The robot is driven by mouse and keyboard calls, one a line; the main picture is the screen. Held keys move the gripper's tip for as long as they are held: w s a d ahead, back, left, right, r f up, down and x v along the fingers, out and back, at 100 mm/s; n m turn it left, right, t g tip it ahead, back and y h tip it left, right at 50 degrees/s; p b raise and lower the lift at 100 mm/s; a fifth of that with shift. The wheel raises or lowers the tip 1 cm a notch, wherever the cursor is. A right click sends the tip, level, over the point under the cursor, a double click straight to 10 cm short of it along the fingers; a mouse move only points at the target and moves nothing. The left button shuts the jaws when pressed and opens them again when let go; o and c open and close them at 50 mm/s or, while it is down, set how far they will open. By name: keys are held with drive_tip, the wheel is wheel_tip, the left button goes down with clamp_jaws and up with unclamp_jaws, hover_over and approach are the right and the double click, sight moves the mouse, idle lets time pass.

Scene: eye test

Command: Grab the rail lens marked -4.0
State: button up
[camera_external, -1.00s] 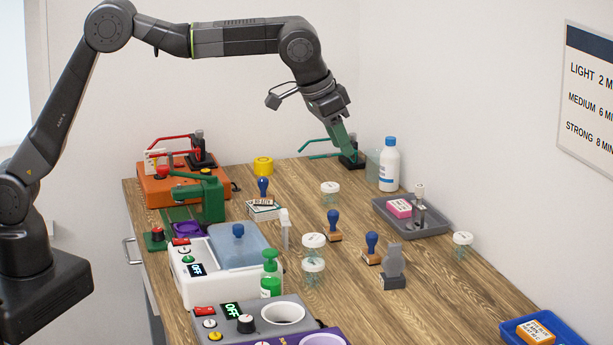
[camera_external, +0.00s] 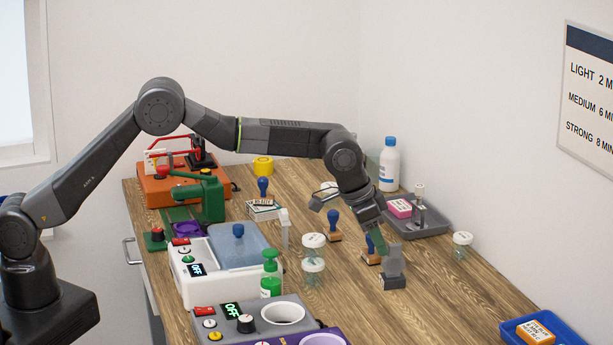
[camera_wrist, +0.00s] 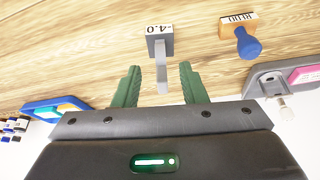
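The rail lens is a grey block (camera_external: 393,282) with an upright grey plate, standing on the wooden table right of centre in the external view. In the wrist view its block (camera_wrist: 160,45) bears a white label reading -4.0. My gripper (camera_wrist: 160,84) is open, its two green fingers on either side of the upright plate, with a gap showing on each side.
A blue-handled stamp (camera_external: 371,242) stands close by, left of and behind the lens; it also shows in the wrist view (camera_wrist: 247,42). A grey tray (camera_external: 432,230) lies behind to the right. A clear jar (camera_external: 461,246) stands at right. The table in front of the lens is clear.

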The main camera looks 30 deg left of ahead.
sight(388, 276)
drive_tip(key=shift+p+x, duration=1)
drive_tip(key=shift+x, duration=2.45)
drive_tip(key=shift+w+d+r, duration=0.1)
drive_tip(key=shift+w+d, duration=0.05)
drive_tip(key=shift+c, duration=0.2)
clamp_jaws()
